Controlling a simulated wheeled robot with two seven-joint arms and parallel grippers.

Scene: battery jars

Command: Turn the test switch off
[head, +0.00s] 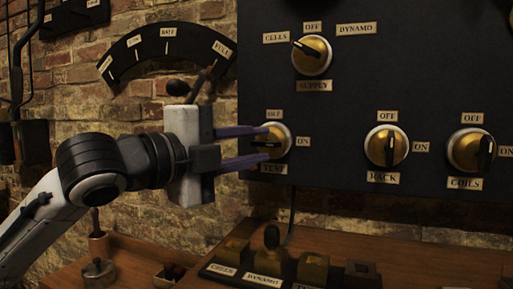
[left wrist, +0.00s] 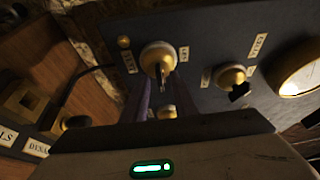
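The test switch (head: 279,136) is a brass knob with a black handle on the dark panel. OFF is marked above it, ON to its right and TEST below. My left gripper (head: 262,144) is open at the switch, with one purple finger above the handle and one below. A gap shows between the fingers; whether either touches the handle I cannot tell. The fingers partly hide the knob. My right gripper is not in view.
The rack switch (head: 386,146) and coils switch (head: 470,150) stand to the right on the panel (head: 350,95). The supply switch (head: 312,55) is above, turned toward CELLS. A lever on an arc scale (head: 165,45) is behind my gripper. Labelled blocks sit on the wooden bench (head: 430,250) below.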

